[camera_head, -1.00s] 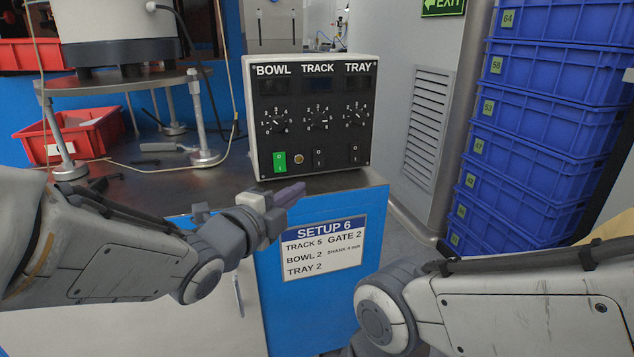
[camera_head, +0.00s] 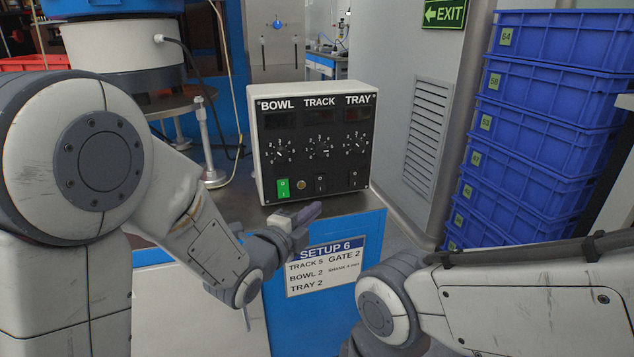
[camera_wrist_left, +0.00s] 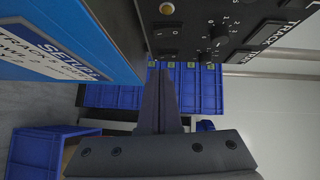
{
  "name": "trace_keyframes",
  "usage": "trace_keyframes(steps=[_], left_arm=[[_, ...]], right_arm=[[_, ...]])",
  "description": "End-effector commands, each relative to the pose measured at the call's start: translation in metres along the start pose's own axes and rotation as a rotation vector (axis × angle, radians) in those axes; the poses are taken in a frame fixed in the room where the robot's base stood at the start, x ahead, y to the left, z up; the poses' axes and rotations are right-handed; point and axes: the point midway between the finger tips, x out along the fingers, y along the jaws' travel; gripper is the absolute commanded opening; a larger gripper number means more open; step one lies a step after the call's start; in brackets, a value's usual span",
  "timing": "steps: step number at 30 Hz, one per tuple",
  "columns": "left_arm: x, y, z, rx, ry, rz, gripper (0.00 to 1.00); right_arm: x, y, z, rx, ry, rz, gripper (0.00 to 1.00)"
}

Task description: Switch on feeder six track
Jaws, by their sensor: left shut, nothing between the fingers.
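The feeder control box (camera_head: 310,165) stands upright on the bench corner, with BOWL, TRACK and TRAY columns of display, dial and rocker switch. The track switch (camera_head: 320,184) is black; the bowl switch (camera_head: 283,188) is lit green; the tray switch (camera_head: 354,180) is black. The track dial (camera_head: 319,147) sits above its switch. My left gripper (camera_head: 314,210) is shut and empty, just below and in front of the box's lower edge, apart from the track switch. In the left wrist view its fingers (camera_wrist_left: 160,98) lie below the panel and the track switch (camera_wrist_left: 172,32). My right gripper is out of view.
A setup card (camera_head: 325,265) marked SETUP 6 is on the blue cabinet front. A brass button (camera_head: 301,184) sits between the bowl and track switches. Stacked blue crates (camera_head: 545,90) stand at the right. The bowl feeder (camera_head: 110,48) is at the left.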

Motion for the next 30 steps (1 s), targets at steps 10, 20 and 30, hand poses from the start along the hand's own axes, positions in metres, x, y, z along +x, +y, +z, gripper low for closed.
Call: trace_keyframes(steps=[10, 20, 30], left_arm=[[0.061, 0.001, 0.017, 0.0, -0.002, -0.007, 0.0], [0.072, -0.001, 0.028, 0.0, 0.002, -0.006, 0.0], [0.073, 0.003, 0.029, 0.008, 0.001, -0.015, 0.0]], right_arm=[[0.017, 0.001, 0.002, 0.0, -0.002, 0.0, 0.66], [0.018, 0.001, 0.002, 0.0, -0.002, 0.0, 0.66], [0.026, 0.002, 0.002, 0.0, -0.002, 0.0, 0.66]])
